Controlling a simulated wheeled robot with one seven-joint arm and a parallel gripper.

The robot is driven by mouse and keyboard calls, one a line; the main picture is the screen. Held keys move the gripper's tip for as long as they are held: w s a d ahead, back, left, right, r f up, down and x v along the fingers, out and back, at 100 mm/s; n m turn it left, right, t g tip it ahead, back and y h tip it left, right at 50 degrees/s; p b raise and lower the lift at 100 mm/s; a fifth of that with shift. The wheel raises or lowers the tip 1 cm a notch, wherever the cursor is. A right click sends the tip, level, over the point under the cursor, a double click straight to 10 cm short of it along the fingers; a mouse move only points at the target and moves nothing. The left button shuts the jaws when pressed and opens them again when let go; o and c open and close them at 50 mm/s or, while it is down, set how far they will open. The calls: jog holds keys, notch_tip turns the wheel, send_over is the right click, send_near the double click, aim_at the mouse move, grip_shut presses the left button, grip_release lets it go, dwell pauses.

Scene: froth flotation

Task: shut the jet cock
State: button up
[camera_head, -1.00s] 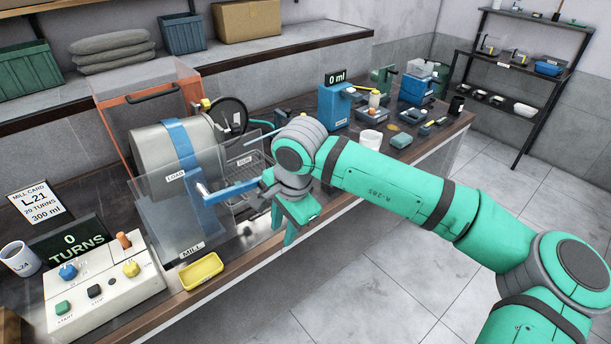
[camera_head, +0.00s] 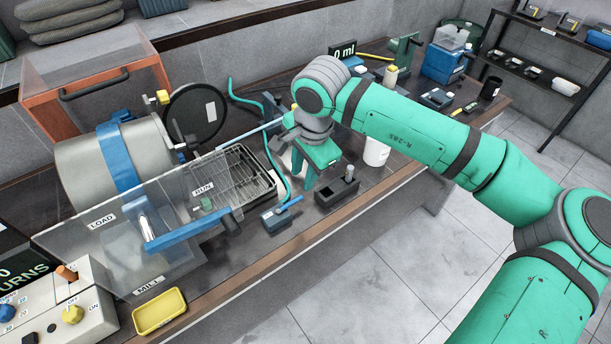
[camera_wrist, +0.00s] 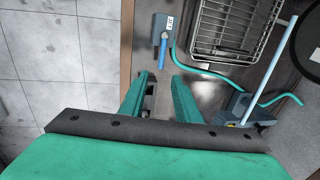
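The jet cock (camera_head: 274,220) is a small grey-blue box with a label, on the bench near its front edge. Its blue lever (camera_head: 289,204) points right, toward my gripper. In the wrist view the jet cock (camera_wrist: 160,22) is at the top, and its lever (camera_wrist: 162,52) points down toward the gap between my fingers. My gripper (camera_head: 316,178) is right of the cock and above the bench. In the wrist view my gripper (camera_wrist: 163,80) is open with nothing between its fingers, and the lever appears just beyond the fingertips.
A teal hose (camera_head: 276,160) runs behind the cock. A wire rack tray (camera_head: 240,170) is to its left, and a dark holder (camera_head: 336,194) stands close on its right. A pale blue rod (camera_wrist: 268,70) rises from a blue stand (camera_wrist: 245,110). A white mug (camera_head: 377,152) is farther right.

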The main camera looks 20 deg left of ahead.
aim_at(298, 198)
jog(key=f, duration=0.3)
jog(key=w+a+f, duration=0.1)
jog(key=f, duration=0.2)
jog(key=a+f, duration=0.1)
jog(key=f, duration=0.2)
jog(key=shift+w, duration=0.2)
jog(key=shift+w+d+f, duration=0.1)
jog(key=shift+d+f, duration=0.1)
jog(key=shift+f, duration=0.6)
jog(key=shift+a, duration=0.1)
grip_shut()
